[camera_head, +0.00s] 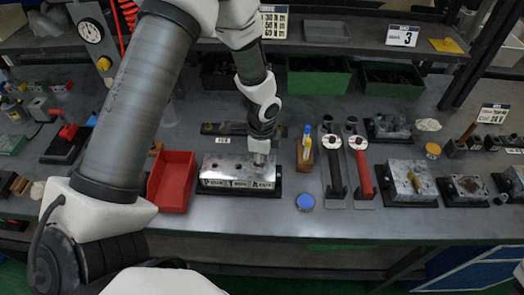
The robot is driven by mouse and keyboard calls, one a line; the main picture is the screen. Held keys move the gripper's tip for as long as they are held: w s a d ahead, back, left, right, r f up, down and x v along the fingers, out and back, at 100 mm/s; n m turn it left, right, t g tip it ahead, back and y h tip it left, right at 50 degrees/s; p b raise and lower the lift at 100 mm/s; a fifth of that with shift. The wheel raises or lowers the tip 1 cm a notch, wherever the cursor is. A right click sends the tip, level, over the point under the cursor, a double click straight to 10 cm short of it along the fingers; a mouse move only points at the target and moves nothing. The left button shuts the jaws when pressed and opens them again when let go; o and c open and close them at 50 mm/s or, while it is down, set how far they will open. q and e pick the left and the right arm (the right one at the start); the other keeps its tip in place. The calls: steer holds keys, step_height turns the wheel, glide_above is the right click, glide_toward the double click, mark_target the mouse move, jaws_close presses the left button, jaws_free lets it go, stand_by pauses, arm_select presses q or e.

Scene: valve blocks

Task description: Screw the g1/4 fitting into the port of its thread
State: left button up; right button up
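A silver valve block (218,166) with dark ports on top and a row of labels along its front stands near the middle of the bench. The label text is too small to read surely. My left gripper (260,158) points straight down over the right part of this block, its tip at or just above the top face. The gripper is small here, and I cannot tell whether its fingers are closed on anything. No g1/4 fitting can be made out; the gripper may hide it. My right gripper is out of view.
A red bin (172,181) stands left of the block. A blue round lid (306,202), a wooden holder (305,157) and two tools with black (335,170) and red (364,172) handles lie to the right. Another valve block (412,182) is further right. The bench's front strip is mostly clear.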

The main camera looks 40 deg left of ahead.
arm_select(q)
steer(key=shift+n, duration=1)
steer(key=shift+r, duration=0.1)
